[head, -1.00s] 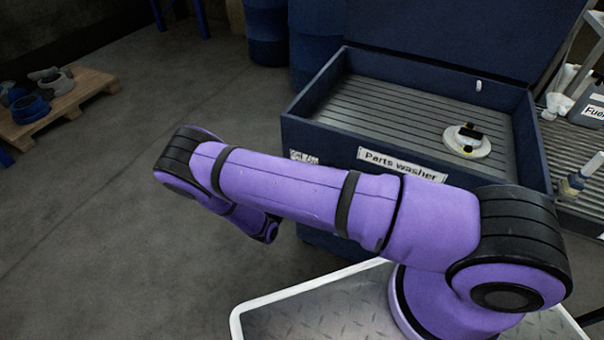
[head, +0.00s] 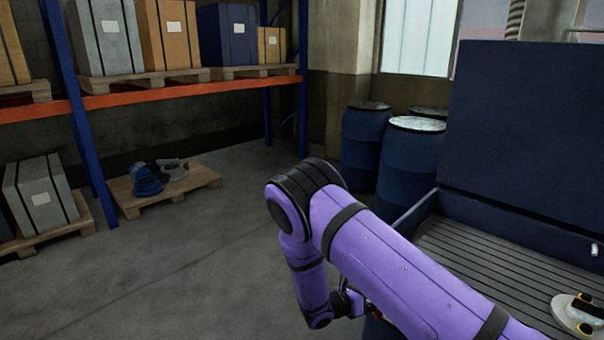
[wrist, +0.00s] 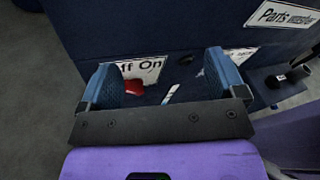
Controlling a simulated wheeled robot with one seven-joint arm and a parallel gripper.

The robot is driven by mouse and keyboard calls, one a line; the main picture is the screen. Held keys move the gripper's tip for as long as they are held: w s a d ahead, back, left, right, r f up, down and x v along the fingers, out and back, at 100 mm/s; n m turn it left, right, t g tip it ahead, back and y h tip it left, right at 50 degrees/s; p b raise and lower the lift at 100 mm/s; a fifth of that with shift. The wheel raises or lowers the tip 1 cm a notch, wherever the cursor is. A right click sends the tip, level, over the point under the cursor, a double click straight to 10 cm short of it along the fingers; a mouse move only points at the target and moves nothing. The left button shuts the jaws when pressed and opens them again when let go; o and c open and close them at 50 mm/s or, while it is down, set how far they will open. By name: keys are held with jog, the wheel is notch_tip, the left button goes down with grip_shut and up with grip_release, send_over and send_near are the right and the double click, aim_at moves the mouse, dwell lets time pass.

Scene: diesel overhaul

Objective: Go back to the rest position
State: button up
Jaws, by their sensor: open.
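My gripper (wrist: 165,88) shows in the wrist view with its two blue fingers spread apart and nothing between them. Beyond the fingers is the dark blue front of the parts washer (wrist: 200,30), with an "Off On" label and a red switch (wrist: 134,87). In the head view my purple arm is folded in front of the parts washer (head: 415,212); the gripper's fingers are not clear there.
Blue barrels (head: 408,165) stand behind. A pallet (head: 190,188) with parts lies left, near a loaded rack (head: 130,95). The floor between is clear.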

jog(key=s+d+r+m+g+y, duration=0.25)
jog(key=r+m, duration=0.35)
jog(key=r, duration=0.5)
jog(key=s+d+r+m+g+y, duration=0.25)
jog(key=s+d+r+m, duration=0.2)
jog(key=r, duration=0.55)
jog(key=s+d+r+m+g+y, duration=0.25)
jog(key=r+m, duration=0.35)
jog(key=r, duration=0.5)
jog(key=s+r+m+t+y, duration=0.3)
jog(key=s+r+m, duration=0.2)
jog(key=s, duration=0.7)
jog(key=s+r+m+t+y, duration=0.3)
jog(key=s+r+m, duration=0.3)
jog(key=s+r, duration=0.3)
jog(key=shift+s+d+r+y, duration=0.4)
jog(key=shift+s+y, duration=0.35)
jog(key=shift+s, duration=0.6)
jog(key=shift+f, duration=0.1)
